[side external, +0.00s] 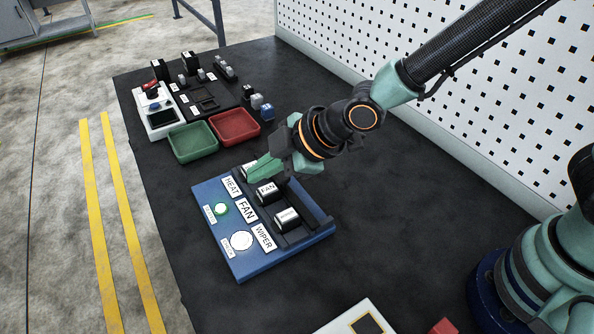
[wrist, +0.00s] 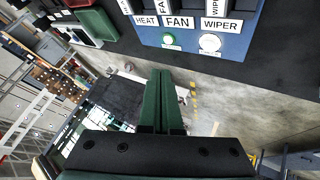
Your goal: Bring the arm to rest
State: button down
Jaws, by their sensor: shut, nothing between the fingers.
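My gripper (side external: 264,168) is over the far part of a blue panel (side external: 240,266), close to its switches. Its green fingers (wrist: 162,100) are shut together and empty in the wrist view. The panel has labels HEAT, FAN and WIPER, a green round button (side external: 221,208) and a white round knob (side external: 241,240). The FAN switch (side external: 267,190) and the WIPER switch (side external: 287,216) show in the side view. The HEAT switch (side external: 248,169) is partly hidden by my gripper. I cannot tell whether the fingers touch it.
A green tray (side external: 193,155) and a red tray (side external: 234,140) lie beyond the panel. Behind them are a white control box (side external: 158,130) and small black and grey modules (side external: 262,113). A perforated white wall (side external: 420,130) borders the dark table on the right. A white-framed piece (side external: 350,320) lies at the front edge.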

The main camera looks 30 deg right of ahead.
jog(key=w+d+r+m+h, duration=0.1)
jog(key=d+r+m, duration=0.35)
jog(key=d, duration=0.45)
jog(key=s+d+r+m+h, duration=0.1)
jog(key=s+d+r+m, duration=0.1)
jog(key=d, duration=0.4)
jog(key=s+d+r+m+h, duration=0.1)
jog(key=s+d+r+m, duration=0.1)
jog(key=s+d+m, duration=0.2)
jog(key=s+d+r+m+g+h, duration=0.1)
jog(key=s+d+r+m+h, duration=0.1)
jog(key=d, duration=0.7)
jog(key=shift+s+d+r+m, duration=0.45)
jog(key=shift+s+m, duration=0.4)
jog(key=shift+m, duration=0.4)
